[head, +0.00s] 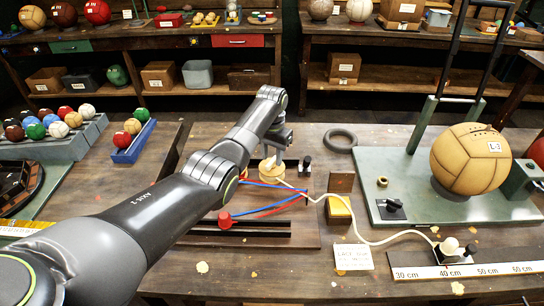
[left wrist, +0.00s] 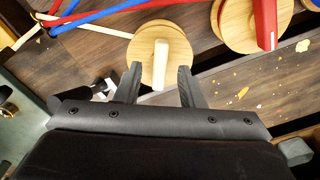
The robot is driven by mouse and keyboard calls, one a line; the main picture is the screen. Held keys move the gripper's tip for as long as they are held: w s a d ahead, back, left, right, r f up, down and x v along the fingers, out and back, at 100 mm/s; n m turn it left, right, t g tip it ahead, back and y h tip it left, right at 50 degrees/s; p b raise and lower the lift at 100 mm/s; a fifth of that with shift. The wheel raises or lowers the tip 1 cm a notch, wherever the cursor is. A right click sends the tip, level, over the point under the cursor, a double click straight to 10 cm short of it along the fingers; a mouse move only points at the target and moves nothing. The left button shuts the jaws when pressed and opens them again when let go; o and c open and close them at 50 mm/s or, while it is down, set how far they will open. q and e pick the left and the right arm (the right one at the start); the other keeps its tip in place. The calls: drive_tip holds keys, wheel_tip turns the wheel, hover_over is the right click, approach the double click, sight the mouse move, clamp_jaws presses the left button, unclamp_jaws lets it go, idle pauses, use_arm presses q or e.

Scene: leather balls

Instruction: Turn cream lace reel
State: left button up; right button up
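The cream lace reel (head: 271,173) is a round wooden disc on the dark board in the head view. In the left wrist view the reel (left wrist: 148,58) carries an upright-looking cream peg (left wrist: 160,65), and cream lace runs off to the left. My left gripper (left wrist: 160,86) is open, with one finger on each side of the peg and gaps between. I cannot tell whether a fingertip touches the disc. In the head view my left gripper (head: 276,152) is above the reel, partly hiding it. My right gripper is not in view.
A reel with a red handle (left wrist: 258,22) sits beside the cream one. Red and blue laces (head: 272,207) cross the board. The cream lace trails right to a small clamp (head: 450,252) by the ruler. A tan ball (head: 470,160) rests on a green stand.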

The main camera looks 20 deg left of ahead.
use_arm(q)
drive_tip(key=shift+f, duration=0.65)
clamp_jaws()
drive_tip(key=shift+m, duration=0.3)
